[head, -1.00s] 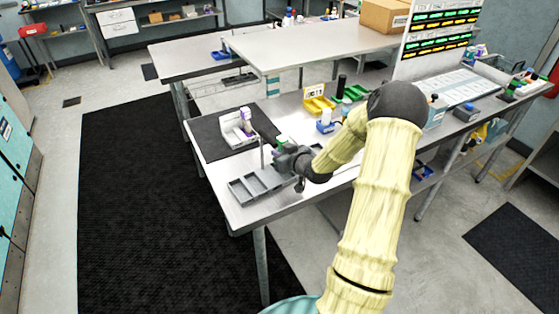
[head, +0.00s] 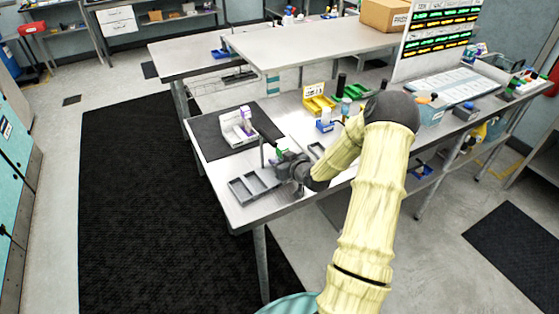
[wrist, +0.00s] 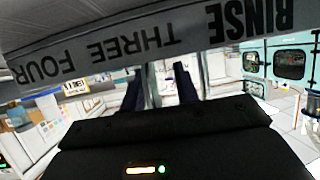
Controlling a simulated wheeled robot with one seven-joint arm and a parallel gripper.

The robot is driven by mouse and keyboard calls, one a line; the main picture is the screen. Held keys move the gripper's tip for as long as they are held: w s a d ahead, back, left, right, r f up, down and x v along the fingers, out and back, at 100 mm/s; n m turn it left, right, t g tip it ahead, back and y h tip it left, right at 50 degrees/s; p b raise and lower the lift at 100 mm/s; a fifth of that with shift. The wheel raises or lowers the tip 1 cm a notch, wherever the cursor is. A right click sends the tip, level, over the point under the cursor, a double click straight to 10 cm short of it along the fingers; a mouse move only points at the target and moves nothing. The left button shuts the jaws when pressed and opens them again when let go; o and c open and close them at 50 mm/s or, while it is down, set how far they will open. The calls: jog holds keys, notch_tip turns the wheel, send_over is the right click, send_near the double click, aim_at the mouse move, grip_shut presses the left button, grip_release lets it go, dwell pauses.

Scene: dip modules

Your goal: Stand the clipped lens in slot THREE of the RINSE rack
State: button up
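In the wrist view the label of the RINSE rack (wrist: 150,38) crosses the top upside down, with the words RINSE, THREE and FOUR readable. The rack's wall is close above my gripper (wrist: 165,88). Its two dark fingers stand apart, with a pale upright strip between them. I cannot tell whether that strip is the clipped lens or background. In the head view my gripper (head: 285,168) is low at the right end of a grey tray with compartments (head: 238,193). I cannot tell if this tray is the RINSE rack. No lens shows clearly.
A white holder with a purple-and-white item (head: 238,130) stands on a dark mat (head: 210,140). A thin upright rod (head: 262,152) is close beside my gripper. Yellow bins (head: 319,103) and a blue bin (head: 325,126) sit farther back. The table's front edge is close.

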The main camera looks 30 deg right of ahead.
jog(key=shift+r, duration=0.15)
jog(key=b+v, duration=0.1)
jog(key=v, duration=1.1)
jog(key=shift+s, duration=0.1)
jog(key=shift+a, duration=0.25)
jog(key=a+g, duration=0.2)
jog(key=a+f+g, duration=0.1)
jog(key=a, duration=0.1)
jog(key=shift+s+h, duration=0.3)
jog(key=shift+h, duration=0.1)
jog(key=s+a+g, duration=0.2)
jog(key=a, duration=0.1)
jog(key=shift+s+a+r+h, duration=0.1)
jog(key=shift+a+r+h, duration=0.1)
jog(key=shift+h, duration=0.2)
jog(key=s+a+r+g, duration=0.2)
jog(key=s+a, duration=0.3)
jog(key=s, duration=0.1)
jog(key=s+a+r+m+g, duration=0.1)
jog(key=s+a+r+g, duration=0.2)
jog(key=s+a, duration=0.3)
jog(key=shift+s+a+m+g, duration=0.2)
jog(key=shift+s+m+g, duration=0.1)
jog(key=shift+s, duration=0.35)
